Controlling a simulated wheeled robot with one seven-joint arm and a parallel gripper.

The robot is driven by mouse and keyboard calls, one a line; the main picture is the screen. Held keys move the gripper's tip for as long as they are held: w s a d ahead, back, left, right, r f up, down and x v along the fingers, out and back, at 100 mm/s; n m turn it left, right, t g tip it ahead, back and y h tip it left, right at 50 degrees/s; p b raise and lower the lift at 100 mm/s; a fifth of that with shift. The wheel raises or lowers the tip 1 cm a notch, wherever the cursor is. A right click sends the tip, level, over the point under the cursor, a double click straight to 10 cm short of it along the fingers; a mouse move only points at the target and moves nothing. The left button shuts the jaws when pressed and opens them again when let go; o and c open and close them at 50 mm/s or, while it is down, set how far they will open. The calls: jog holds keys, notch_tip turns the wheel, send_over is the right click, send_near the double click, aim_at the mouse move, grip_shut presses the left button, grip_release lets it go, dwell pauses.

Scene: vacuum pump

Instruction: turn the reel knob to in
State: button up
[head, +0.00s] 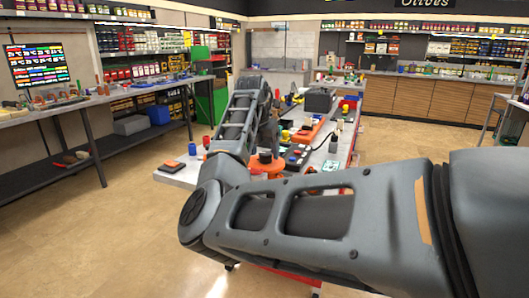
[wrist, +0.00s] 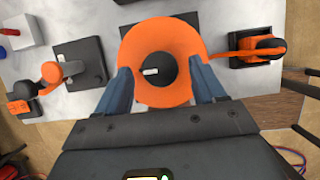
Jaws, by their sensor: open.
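An orange round reel (wrist: 136,48) with a black knob (wrist: 155,76) at its centre sits below my gripper in the wrist view. The knob carries a short white mark on its left side. My gripper (wrist: 160,68) is open, with one finger over each side of the orange reel and the knob between them. I cannot tell whether the fingers touch the reel. An orange part on the bench (head: 265,167), likely the same reel, shows in the head view, partly hidden by my arm.
In the wrist view, an orange device on a black base (wrist: 85,60) stands left and an orange-handled device (wrist: 262,45) stands right. The workbench (head: 320,180) holds several other items. A side table (head: 60,108) and shelves line the room; the floor (head: 110,220) is clear at left.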

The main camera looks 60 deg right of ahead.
jog(key=shift+d+f, duration=0.2)
jog(key=shift+f, duration=0.35)
jog(key=c, duration=1.1)
